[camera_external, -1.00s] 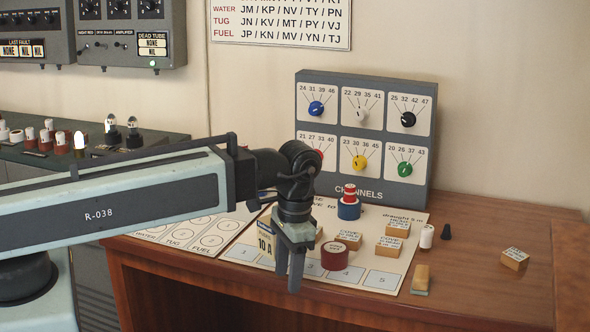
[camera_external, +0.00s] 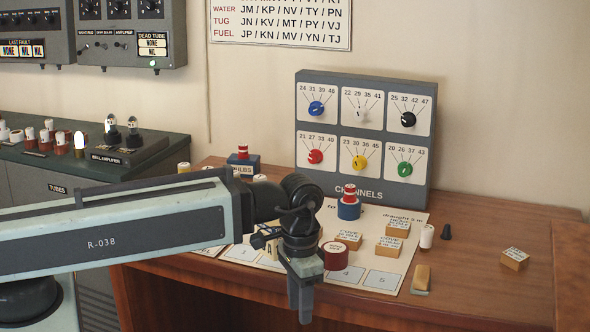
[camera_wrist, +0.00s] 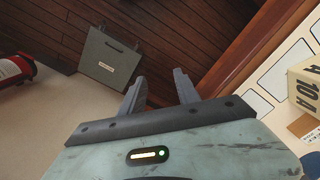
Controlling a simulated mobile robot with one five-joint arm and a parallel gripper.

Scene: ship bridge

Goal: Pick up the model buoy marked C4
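No C4 mark is legible in either view. A blue buoy-like piece with a red and white top (camera_external: 349,204) stands upright on the desk chart. A short dark-red cylinder with a pale top (camera_external: 335,259) stands nearer the front, just right of my gripper (camera_external: 301,303). Another blue piece with a red top (camera_external: 243,162) stands farther back left. My gripper points down at the desk's front edge. In the wrist view my gripper (camera_wrist: 160,88) has its two fingers apart with nothing between them. Part of the chart behind my wrist is hidden.
Wooden blocks (camera_external: 388,245) lie on the chart (camera_external: 383,279). A block marked 10 A (camera_wrist: 304,85) is right of my fingers in the wrist view. A white cylinder (camera_external: 427,236) and dark cone (camera_external: 446,232) stand at right.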

